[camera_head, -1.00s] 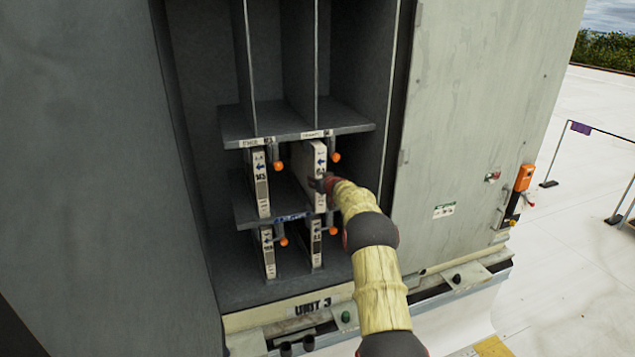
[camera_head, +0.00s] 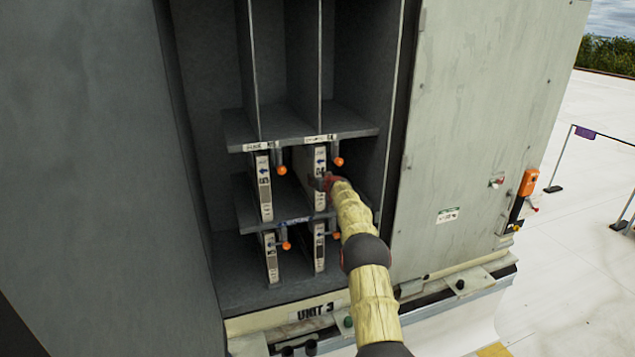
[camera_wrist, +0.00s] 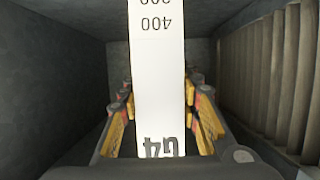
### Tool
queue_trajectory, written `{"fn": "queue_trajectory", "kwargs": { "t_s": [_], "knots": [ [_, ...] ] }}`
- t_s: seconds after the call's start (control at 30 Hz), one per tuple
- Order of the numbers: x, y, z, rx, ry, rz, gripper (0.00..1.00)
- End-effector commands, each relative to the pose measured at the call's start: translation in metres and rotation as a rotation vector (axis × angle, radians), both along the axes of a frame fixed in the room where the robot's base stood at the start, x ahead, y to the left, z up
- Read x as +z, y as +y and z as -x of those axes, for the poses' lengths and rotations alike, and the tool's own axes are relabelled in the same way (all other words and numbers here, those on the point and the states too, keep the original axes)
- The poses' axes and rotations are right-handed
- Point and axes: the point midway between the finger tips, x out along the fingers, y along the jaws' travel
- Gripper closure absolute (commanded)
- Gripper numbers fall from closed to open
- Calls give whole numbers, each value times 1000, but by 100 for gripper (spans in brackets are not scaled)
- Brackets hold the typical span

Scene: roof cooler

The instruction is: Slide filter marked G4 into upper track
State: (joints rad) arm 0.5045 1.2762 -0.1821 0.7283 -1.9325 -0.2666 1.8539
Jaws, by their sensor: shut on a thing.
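The filter marked G4 (camera_head: 320,165) stands upright in the right bay of the cabinet's upper row, its narrow white front face outward with a blue arrow. My gripper (camera_head: 326,182) is shut on its front edge. In the wrist view the white face of the filter (camera_wrist: 158,70) shows upside-down "G4" and "400" marks between the fingers (camera_wrist: 160,115). The upper track (camera_head: 322,138) is the shelf edge with a label above the filter. How deep the filter's rear sits in the track is hidden.
Another filter (camera_head: 264,185) stands in the upper left bay. Two more filters (camera_head: 271,258) (camera_head: 319,247) stand in the lower row. Orange-knobbed latches (camera_head: 338,162) hang beside the bays. The open door (camera_head: 490,110) is at right; a pleated surface (camera_wrist: 280,80) shows at right in the wrist view.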

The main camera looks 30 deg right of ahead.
Motion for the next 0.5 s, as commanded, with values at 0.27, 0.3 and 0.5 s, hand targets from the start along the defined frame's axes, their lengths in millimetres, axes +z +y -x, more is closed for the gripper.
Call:
{"fn": "queue_trajectory", "kwargs": {
  "t_s": [0.27,0.3,0.5],
  "knots": [
    [1,0,0,0,-1,1,59],
    [1,0,0,0,-1,1,57],
    [0,0,0,0,0,1,45]
  ]
}}
